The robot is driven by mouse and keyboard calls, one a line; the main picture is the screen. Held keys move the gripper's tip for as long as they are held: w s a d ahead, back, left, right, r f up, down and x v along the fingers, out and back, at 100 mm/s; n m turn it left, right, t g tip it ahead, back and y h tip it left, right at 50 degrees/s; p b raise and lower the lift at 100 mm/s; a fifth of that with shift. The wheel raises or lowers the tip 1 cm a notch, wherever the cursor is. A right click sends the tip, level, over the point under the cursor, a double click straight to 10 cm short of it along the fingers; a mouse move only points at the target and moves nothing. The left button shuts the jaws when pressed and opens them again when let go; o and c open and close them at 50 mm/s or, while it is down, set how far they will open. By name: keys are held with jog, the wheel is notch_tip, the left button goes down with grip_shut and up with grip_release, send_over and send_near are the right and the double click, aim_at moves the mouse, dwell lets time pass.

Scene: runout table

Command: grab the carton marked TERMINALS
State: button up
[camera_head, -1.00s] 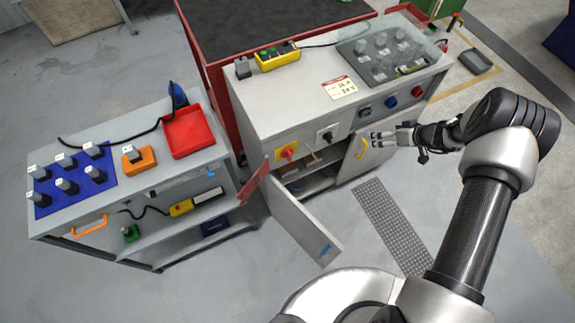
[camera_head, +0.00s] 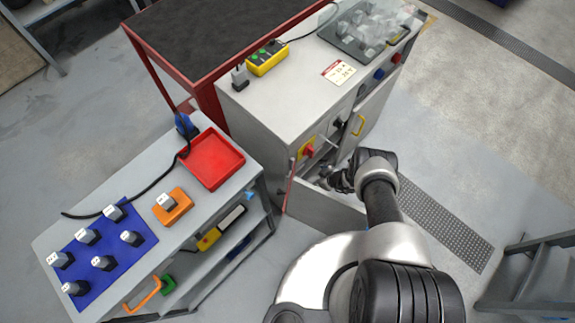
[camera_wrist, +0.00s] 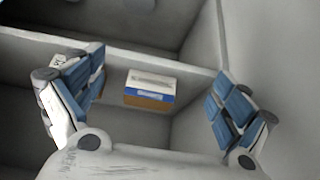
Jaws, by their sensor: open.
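In the wrist view, a small carton (camera_wrist: 150,88) with a white top, a blue band and an orange-brown lower part sits inside the grey cabinet, between and beyond my fingers. Its print is too small to read, so I cannot tell whether it says TERMINALS. My gripper (camera_wrist: 160,68) is open, its blue-padded fingers on either side of the carton in the picture, not touching it. In the head view, my gripper (camera_head: 332,181) is at the cabinet's opening, and the inside is mostly hidden.
A grey shelf edge (camera_wrist: 190,67) crosses behind the carton, and a cabinet wall (camera_wrist: 265,60) stands close on the right. A pale labelled item (camera_wrist: 58,62) is partly hidden behind my left finger. The open cabinet door (camera_head: 318,212) stands below my arm.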

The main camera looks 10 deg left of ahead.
aim_at(299, 168)
jog(key=w+a+b, duration=0.1)
jog(key=w+a, duration=0.1)
jog(key=a, duration=0.1)
jog(key=w+a+b, duration=0.2)
jog(key=w+a, duration=0.1)
jog(key=shift+f, duration=0.1)
jog(key=a+b, duration=0.1)
jog(key=b, duration=0.1)
jog(key=w+a+f+b, duration=0.1)
jog(key=b, duration=0.1)
jog(key=shift+w+a, duration=0.1)
jog(key=shift+w, duration=0.15)
jog(key=b+x, duration=0.1)
jog(key=b, duration=0.1)
jog(key=shift+w+a+f+b, duration=0.2)
jog(key=shift+a+f+b, duration=0.1)
jog(key=shift+b, duration=0.1)
jog(key=shift+c, duration=0.4)
jog(key=c, duration=1.2)
